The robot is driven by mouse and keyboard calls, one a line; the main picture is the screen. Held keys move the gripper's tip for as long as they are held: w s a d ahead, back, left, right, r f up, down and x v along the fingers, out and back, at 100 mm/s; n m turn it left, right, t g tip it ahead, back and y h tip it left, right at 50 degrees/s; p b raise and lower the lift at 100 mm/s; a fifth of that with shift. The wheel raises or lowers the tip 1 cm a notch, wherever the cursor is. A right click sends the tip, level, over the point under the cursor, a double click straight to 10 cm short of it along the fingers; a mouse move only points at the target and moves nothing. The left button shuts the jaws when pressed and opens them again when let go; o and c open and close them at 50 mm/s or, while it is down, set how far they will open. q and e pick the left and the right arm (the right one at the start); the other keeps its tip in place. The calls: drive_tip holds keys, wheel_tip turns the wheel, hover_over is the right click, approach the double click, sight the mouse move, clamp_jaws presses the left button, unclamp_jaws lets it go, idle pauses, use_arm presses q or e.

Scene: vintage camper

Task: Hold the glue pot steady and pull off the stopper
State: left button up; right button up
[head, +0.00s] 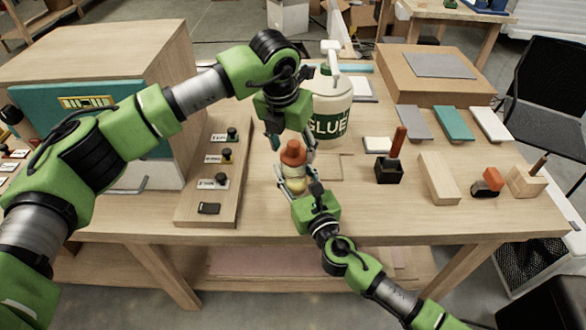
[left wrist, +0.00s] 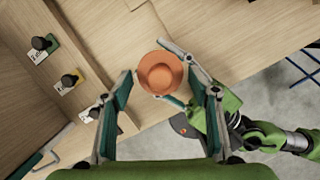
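The glue pot (head: 297,184) is a small pale pot upright near the table's front edge, mostly hidden by grippers. Its orange-red stopper (head: 293,153) sits on top; the left wrist view shows the stopper (left wrist: 160,73) from above, hiding the pot's body. My right gripper (head: 296,172) comes from the front right, with its fingers on both sides of the pot and apparently shut on it. My left gripper (head: 290,138) points down from above, open and empty. In the left wrist view its fingers (left wrist: 163,90) stand wide apart, with the stopper beyond their tips.
A large white GLUE container (head: 331,105) stands just behind. A wooden board with labelled dark knobs (head: 227,155) lies to the left, beside a wooden cabinet (head: 95,60). A black holder (head: 389,170), a wooden block (head: 438,178) and coloured slabs (head: 453,123) are to the right.

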sight(294, 142)
use_arm(q)
clamp_jaws()
drive_tip(key=shift+w+v, duration=0.15)
drive_tip(key=shift+v, duration=0.6)
drive_tip(key=shift+w+v, duration=0.15)
drive_tip(key=shift+v, duration=0.6)
drive_tip(key=shift+d+r, duration=0.15)
drive_tip(key=shift+r, duration=0.1)
drive_tip(key=shift+w+v, duration=0.2)
drive_tip(key=shift+v, duration=0.7)
drive_tip(key=shift+w+v, duration=0.15)
drive_tip(key=shift+v, duration=0.75)
drive_tip(key=shift+d, duration=0.2)
use_arm(e)
drive_tip(key=o, duration=1.3)
